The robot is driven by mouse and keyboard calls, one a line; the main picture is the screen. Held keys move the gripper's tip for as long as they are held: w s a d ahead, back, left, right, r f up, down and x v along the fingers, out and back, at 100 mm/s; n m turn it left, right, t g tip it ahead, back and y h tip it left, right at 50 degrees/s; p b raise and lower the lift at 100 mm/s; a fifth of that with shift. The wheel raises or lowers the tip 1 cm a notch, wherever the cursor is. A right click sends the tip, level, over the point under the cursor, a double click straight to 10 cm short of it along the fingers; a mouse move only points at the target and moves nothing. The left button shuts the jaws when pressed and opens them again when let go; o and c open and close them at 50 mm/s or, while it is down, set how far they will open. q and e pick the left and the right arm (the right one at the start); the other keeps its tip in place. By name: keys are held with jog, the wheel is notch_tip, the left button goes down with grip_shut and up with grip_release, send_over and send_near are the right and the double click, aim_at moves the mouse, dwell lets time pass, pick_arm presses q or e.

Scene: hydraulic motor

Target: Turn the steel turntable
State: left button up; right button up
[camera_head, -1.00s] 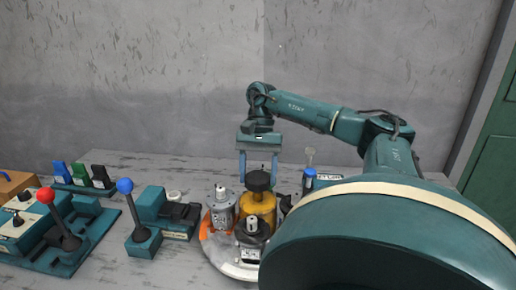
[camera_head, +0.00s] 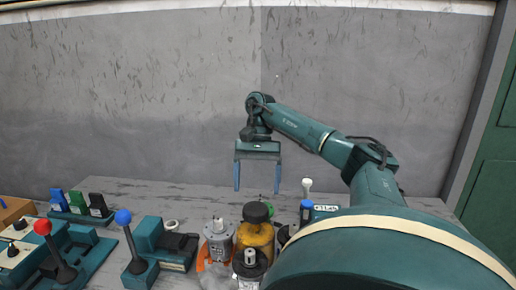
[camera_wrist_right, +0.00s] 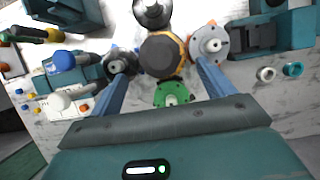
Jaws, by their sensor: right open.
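The turntable (camera_head: 214,276) shows only as a small orange and pale patch at the lower edge of the head view; the parts on it and my arm hide the rest. On it stand a yellow motor with a black top (camera_head: 256,232), a grey motor (camera_head: 218,240) and a dark motor with a pale shaft (camera_head: 250,262). My right gripper (camera_head: 257,189) is open and empty, pointing down above and behind the yellow motor. In the right wrist view its fingers (camera_wrist_right: 163,68) are spread, with the yellow motor (camera_wrist_right: 162,53) and a green flanged part (camera_wrist_right: 172,94) showing between them.
A blue-knobbed lever (camera_head: 124,218) and a red-knobbed lever (camera_head: 43,228) stand on teal bases at the left. Blue, green and black switches (camera_head: 78,203) are behind them. A blue-topped part (camera_head: 306,208) stands right of the motors.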

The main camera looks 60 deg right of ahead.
pick_arm(q)
jog(key=shift+s+a+r+g+y+p, duration=0.2)
jog(key=shift+a+p, duration=0.2)
jog(key=shift+p, duration=0.6)
jog(key=shift+s+a+r+g+y+p, duration=0.2)
jog(key=shift+a+p, duration=0.2)
jog(key=shift+p, duration=0.55)
pick_arm(e)
jog(key=v, duration=0.7)
jog(key=shift+r, duration=0.2)
jog(key=shift+d, duration=0.1)
